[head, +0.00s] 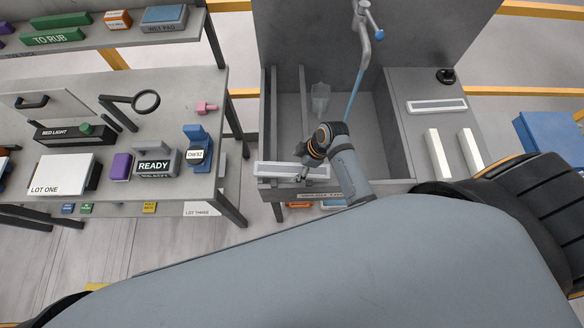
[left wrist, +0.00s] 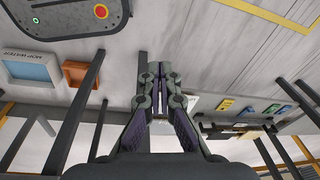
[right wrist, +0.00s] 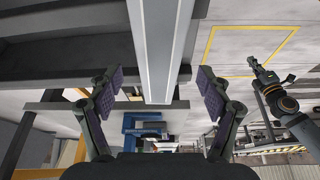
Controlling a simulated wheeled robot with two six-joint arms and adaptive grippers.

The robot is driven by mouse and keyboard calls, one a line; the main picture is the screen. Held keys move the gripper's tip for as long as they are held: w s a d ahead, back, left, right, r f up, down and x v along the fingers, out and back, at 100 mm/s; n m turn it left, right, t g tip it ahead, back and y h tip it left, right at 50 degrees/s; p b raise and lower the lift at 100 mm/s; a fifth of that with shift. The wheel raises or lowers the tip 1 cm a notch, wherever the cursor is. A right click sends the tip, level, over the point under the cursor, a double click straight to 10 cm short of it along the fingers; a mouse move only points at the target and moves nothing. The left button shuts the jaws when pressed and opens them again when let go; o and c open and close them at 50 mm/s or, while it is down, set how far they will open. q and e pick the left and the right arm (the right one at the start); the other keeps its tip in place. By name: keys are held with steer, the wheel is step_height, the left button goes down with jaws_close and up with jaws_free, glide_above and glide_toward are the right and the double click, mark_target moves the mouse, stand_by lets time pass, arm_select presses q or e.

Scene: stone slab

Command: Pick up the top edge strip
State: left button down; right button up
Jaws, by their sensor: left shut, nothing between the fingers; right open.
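A pale strip with a grey border (head: 293,171) lies along the front edge of the grey basin in the head view. My right gripper (head: 304,164) is over it, its fingers small and partly hidden by the wrist. In the right wrist view my right gripper (right wrist: 158,92) is open, and a long pale strip (right wrist: 160,50) runs between its fingers with a gap on both sides. My left gripper (left wrist: 159,82) is shut and empty in the left wrist view. A similar strip (head: 437,106) lies right of the basin. I cannot tell which strip is the top edge one.
Two white bars (head: 437,153) (head: 470,150) lie on the slab right of the basin. A tap (head: 362,45) rises at the back of the basin. A cluttered table (head: 217,120) with a READY box (head: 155,163) stands to the left. A dark gap separates table and basin.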

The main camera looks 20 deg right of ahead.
steer(key=x, duration=0.2)
steer(key=shift+w+a+f, duration=0.15)
steer(key=shift+a+f, duration=0.05)
steer(key=shift+f, duration=0.15)
steer(key=c, duration=1.2)
arm_select(q)
steer(key=shift+s+r, duration=0.2)
steer(key=shift+s, duration=0.3)
steer(key=shift+s+r, duration=0.15)
steer(key=shift+s, duration=0.3)
arm_select(e)
steer(key=c, duration=0.4)
steer(key=shift+r, duration=0.1)
